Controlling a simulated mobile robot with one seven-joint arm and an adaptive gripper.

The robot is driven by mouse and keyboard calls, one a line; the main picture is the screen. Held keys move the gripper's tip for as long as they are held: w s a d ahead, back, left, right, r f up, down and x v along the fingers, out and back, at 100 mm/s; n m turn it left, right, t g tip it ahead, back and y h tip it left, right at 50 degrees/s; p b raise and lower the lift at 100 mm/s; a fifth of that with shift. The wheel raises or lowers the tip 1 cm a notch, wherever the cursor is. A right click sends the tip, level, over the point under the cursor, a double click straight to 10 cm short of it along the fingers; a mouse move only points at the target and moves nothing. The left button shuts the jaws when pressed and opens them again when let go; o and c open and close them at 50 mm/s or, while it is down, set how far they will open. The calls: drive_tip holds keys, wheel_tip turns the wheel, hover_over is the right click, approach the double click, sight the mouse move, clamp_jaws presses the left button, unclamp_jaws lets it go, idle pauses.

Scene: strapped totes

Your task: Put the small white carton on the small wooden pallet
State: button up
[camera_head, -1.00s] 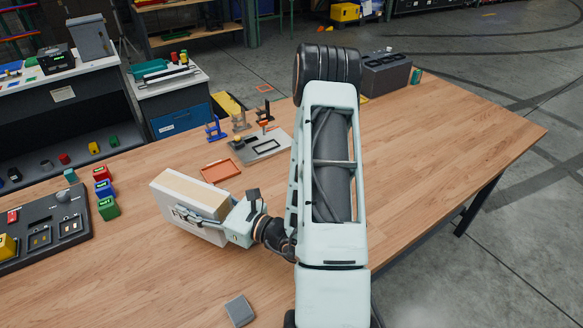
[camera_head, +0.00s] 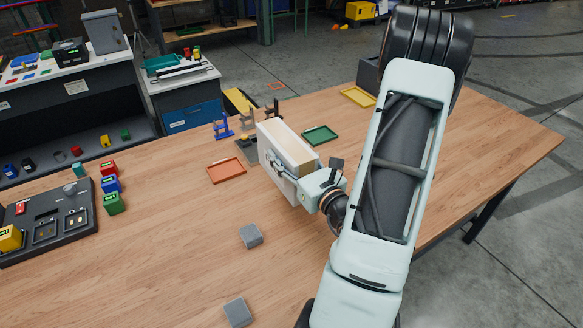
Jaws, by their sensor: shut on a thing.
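The white carton (camera_head: 266,146), a box with white sides and a pale tan top, is in the middle of the head view. My gripper (camera_head: 283,168) is shut on it from the near right side. The carton is roughly upright over the wooden table, in front of the grey fixture. I cannot tell whether its bottom is clear of the tabletop. My arm covers the right part of the table. I cannot make out a small wooden pallet in this view.
An orange tray (camera_head: 226,170) lies left of the carton, a green tray (camera_head: 320,135) behind it and a yellow tray (camera_head: 358,96) farther back. Two grey blocks (camera_head: 251,236) (camera_head: 238,312) lie in front. A dark panel (camera_head: 50,232) and coloured blocks (camera_head: 111,184) stand left.

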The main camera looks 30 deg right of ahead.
drive_tip(key=shift+w+d+f+b, duration=0.4)
drive_tip(key=shift+w+b, duration=0.15)
drive_tip(key=shift+b, duration=1.15)
drive_tip(key=shift+w+d+f+b, duration=0.4)
drive_tip(key=shift+w+b, duration=0.15)
drive_tip(key=shift+b, duration=1.15)
drive_tip(key=w+d+f+b, duration=0.5)
drive_tip(key=w+f+b, duration=0.2)
drive_tip(key=f, duration=0.3)
drive_tip(key=shift+w+d+f, duration=0.2)
drive_tip(key=shift+w+d, duration=0.15)
drive_tip(key=shift+d, duration=0.05)
drive_tip(key=shift+f, duration=0.2)
drive_tip(key=o, duration=1.6)
